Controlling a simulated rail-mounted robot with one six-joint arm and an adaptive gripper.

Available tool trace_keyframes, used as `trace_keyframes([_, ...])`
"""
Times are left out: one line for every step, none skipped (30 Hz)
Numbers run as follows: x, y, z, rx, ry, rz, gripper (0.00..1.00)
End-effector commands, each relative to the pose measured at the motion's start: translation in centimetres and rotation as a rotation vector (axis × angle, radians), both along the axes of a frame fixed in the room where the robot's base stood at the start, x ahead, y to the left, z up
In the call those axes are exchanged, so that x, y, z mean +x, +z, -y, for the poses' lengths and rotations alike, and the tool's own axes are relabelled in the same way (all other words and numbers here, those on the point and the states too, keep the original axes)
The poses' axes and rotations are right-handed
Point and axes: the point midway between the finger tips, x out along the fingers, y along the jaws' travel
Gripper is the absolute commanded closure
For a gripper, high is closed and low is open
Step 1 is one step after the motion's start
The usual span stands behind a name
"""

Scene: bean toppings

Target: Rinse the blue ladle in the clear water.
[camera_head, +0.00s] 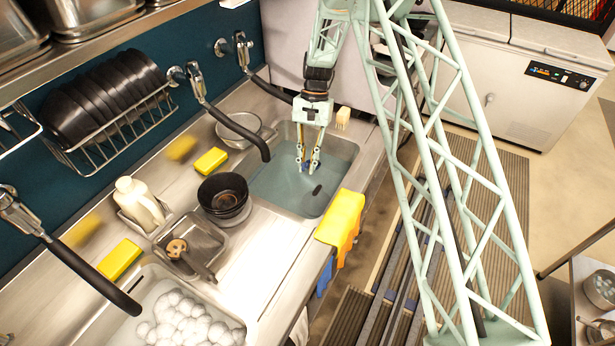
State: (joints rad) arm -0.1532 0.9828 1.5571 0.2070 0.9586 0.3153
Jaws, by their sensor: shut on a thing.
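The sink of clear water (262,186) is the right-hand basin in the counter. My gripper (308,166) points down over this basin, its fingertips at or near the water. It is shut on the blue ladle (306,169), of which only a small blue bit shows between the fingertips. The rest of the ladle is hidden or too small to make out. A small dark shape (317,190) shows in the water just below and right of the fingertips; I cannot tell whether it is part of the ladle.
A sink with white foam (190,322) is at the lower left. A black bowl stack (224,194), a metal bowl (239,127) and a yellow sponge (211,161) stand left of the water. A black faucet (252,143) reaches over its left edge. Yellow cloth (341,217) hangs at the front edge.

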Motion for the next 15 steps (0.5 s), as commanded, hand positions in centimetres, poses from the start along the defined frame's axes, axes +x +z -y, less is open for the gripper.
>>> trace_keyframes([0.0, 0.4, 0.0, 0.0, 0.0, 0.0, 1.0])
trace_keyframes([0.0, 0.6, 0.0, 0.0, 0.0, 0.0, 1.0])
trace_keyframes([0.0, 0.8, 0.0, 0.0, 0.0, 0.001, 1.0])
trace_keyframes([0.0, 1.0, 0.0, 0.0, 0.0, 0.001, 1.0])
trace_keyframes([0.0, 1.2, 0.0, 0.0, 0.0, 0.001, 1.0])
trace_keyframes([0.0, 1.4, 0.0, 0.0, 0.0, 0.001, 1.0])
trace_keyframes([0.0, 1.6, 0.0, 0.0, 0.0, 0.001, 1.0])
trace_keyframes([0.0, 1.8, 0.0, 0.0, 0.0, 0.001, 1.0])
trace_keyframes([0.0, 2.0, 0.0, 0.0, 0.0, 0.001, 1.0])
trace_keyframes([0.0, 2.2, 0.0, 0.0, 0.0, 0.001, 1.0])
trace_keyframes([0.0, 2.4, 0.0, 0.0, 0.0, 0.001, 1.0])
trace_keyframes([0.0, 2.7, 0.0, 0.0, 0.0, 0.001, 1.0])
trace_keyframes([0.0, 2.9, 0.0, 0.0, 0.0, 0.001, 1.0])
trace_keyframes([0.0, 3.0, 0.0, 0.0, 0.0, 0.001, 1.0])
trace_keyframes([0.0, 3.3, 0.0, 0.0, 0.0, 0.0, 1.0])
